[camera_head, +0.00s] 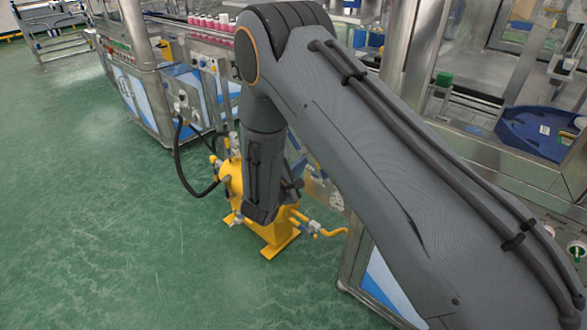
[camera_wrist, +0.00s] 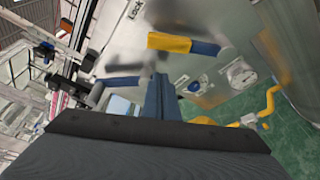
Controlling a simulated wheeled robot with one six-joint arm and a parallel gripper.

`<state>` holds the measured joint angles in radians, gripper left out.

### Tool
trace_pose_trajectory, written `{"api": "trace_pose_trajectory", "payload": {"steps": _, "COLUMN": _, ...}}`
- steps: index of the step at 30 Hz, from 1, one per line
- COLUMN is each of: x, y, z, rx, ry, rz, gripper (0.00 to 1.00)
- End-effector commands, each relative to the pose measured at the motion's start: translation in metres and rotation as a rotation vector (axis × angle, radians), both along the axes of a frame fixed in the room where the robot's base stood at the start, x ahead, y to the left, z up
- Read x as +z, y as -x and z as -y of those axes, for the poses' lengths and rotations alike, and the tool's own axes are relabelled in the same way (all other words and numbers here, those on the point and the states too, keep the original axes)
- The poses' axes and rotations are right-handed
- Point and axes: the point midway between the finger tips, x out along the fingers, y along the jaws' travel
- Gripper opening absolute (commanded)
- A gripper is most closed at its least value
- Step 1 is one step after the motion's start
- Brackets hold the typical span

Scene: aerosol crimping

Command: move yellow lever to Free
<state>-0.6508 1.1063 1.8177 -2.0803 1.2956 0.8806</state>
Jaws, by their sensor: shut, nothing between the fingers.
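The yellow lever (camera_wrist: 168,42) is in the upper middle of the wrist view, lying roughly level, with a blue part (camera_wrist: 206,49) at its right end. It is mounted on a grey metal panel (camera_wrist: 215,22). My gripper (camera_wrist: 159,82) points up into the wrist view, its fingers together and empty. The fingertips appear below the lever, with a gap in the picture; the depth between them is unclear. I cannot make out a "Free" label. In the head view my arm hides the lever and gripper.
A blue handle (camera_wrist: 124,82) lies left of the fingers. A round white dial (camera_wrist: 240,75) and yellow pipe (camera_wrist: 268,103) are at right. In the head view a yellow tank (camera_head: 273,236) stands beyond my arm, near a black hose (camera_head: 184,175). Green floor (camera_head: 90,210) is clear at left.

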Motion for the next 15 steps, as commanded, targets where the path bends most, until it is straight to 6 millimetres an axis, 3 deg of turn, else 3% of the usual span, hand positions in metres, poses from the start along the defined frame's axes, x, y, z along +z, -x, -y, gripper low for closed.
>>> {"api": "trace_pose_trajectory", "payload": {"steps": 6, "x": 0.017, "y": 0.018, "z": 0.018, "rx": 0.0, "ry": 0.001, "rz": -0.003, "gripper": 0.0}}
{"api": "trace_pose_trajectory", "payload": {"steps": 15, "x": 0.019, "y": 0.022, "z": 0.024, "rx": 0.001, "ry": 0.0, "rz": -0.002, "gripper": 0.0}}
